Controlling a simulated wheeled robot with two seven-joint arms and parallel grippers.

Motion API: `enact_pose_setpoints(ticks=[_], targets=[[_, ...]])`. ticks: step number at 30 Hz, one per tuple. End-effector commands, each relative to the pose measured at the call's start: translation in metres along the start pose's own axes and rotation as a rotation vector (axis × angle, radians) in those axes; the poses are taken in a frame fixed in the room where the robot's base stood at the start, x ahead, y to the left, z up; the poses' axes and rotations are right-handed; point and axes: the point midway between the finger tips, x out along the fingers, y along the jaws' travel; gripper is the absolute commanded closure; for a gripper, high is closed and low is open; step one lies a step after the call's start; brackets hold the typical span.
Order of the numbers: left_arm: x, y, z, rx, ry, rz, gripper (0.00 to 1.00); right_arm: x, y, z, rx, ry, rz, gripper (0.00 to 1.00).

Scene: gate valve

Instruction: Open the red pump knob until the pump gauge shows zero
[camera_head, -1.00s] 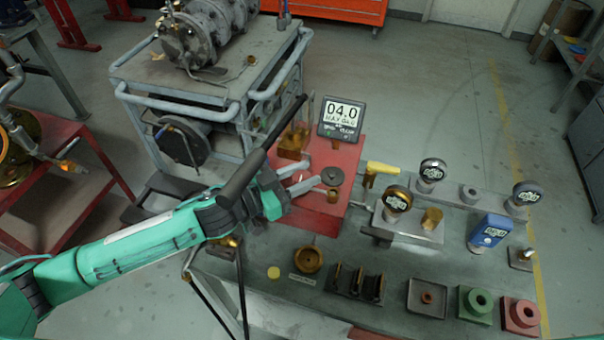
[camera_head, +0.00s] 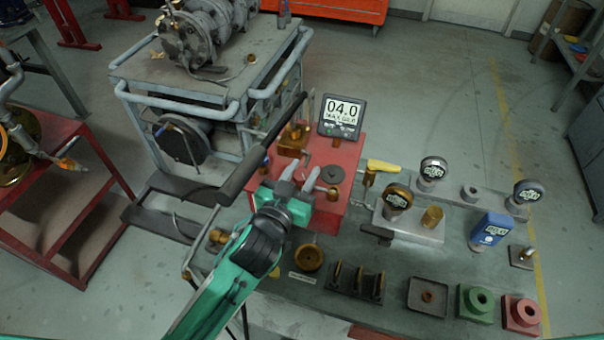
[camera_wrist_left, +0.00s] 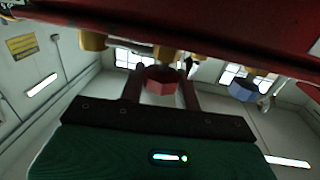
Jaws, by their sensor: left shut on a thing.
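The red pump (camera_head: 349,160) stands on the bench in the head view, with a long dark lever (camera_head: 262,150) rising over its left side. Its pump gauge (camera_head: 343,114) reads 04.0. My left gripper (camera_head: 302,174) is at the pump's near side, its fingers pointing away from me. In the left wrist view the red pump knob (camera_wrist_left: 160,80), six-sided, sits between the two fingers, and the gripper is shut on it. In the head view the gripper largely hides this knob. My right gripper is in neither view.
A blue knob (camera_wrist_left: 243,90) is to the right in the wrist view. A brass cup (camera_head: 309,258) and black rack (camera_head: 356,281) lie nearer.

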Motion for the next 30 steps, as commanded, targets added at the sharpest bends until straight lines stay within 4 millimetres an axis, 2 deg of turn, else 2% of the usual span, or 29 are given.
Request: enact_pose_setpoints(ticks=[5, 12, 30], targets=[[0.000, 0.000, 0.001, -0.004, 0.001, -0.074, 0.89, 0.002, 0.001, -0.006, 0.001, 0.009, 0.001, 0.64], [0.000, 0.000, 0.000, -0.002, 0.001, -0.133, 0.89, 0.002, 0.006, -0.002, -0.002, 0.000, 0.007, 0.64], [0.000, 0.000, -0.001, 0.002, 0.003, -0.154, 0.89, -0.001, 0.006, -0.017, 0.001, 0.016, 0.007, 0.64]])
